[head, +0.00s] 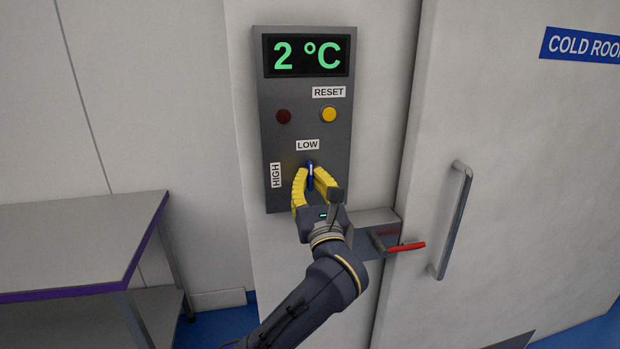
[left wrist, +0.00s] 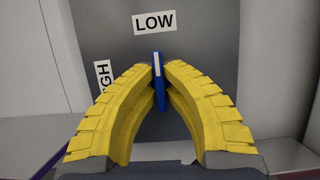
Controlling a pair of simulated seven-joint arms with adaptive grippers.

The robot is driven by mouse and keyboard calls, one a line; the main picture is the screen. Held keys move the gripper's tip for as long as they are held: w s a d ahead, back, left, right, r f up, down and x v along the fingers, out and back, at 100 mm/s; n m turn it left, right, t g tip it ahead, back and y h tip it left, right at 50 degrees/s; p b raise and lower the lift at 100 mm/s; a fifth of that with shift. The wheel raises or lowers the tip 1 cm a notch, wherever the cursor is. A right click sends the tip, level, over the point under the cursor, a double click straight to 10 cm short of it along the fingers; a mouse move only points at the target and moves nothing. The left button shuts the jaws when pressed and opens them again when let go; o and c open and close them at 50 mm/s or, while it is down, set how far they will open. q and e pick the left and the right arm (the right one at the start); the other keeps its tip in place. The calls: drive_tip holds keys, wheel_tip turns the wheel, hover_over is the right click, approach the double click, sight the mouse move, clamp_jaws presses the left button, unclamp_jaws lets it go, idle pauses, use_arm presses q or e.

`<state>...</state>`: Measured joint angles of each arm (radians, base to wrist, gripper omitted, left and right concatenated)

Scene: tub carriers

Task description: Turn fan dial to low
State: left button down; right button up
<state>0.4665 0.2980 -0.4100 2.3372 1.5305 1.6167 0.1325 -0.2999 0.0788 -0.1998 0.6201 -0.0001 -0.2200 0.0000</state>
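The fan dial (head: 310,175) is a blue bar-shaped knob on the lower part of a grey control panel (head: 340,143). It stands almost upright, its upper end towards the LOW label (head: 307,145) just above. In the left wrist view the dial (left wrist: 158,70) shows a white mark on its upper face. The HIGH label (head: 276,175) is to the left of the dial. My left gripper (head: 311,174) has its yellow fingers closed in on both sides of the dial, and the fingertips (left wrist: 159,72) appear to touch it. My right gripper is not in view.
The panel has a display (head: 306,56) reading 2 °C, a dark red light (head: 283,116) and a yellow RESET button (head: 329,114). A red-handled latch (head: 405,247) and a door handle (head: 456,220) are to the right. A table (head: 70,245) stands at left.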

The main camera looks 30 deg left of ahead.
use_arm(q)
drive_tip(key=shift+r, duration=0.25)
drive_tip(key=c, duration=1.7)
unclamp_jaws()
drive_tip(key=shift+s, duration=0.1)
drive_tip(key=o, duration=0.4)
drive_tip(key=shift+f, duration=0.1)
drive_tip(key=v, duration=1.2)
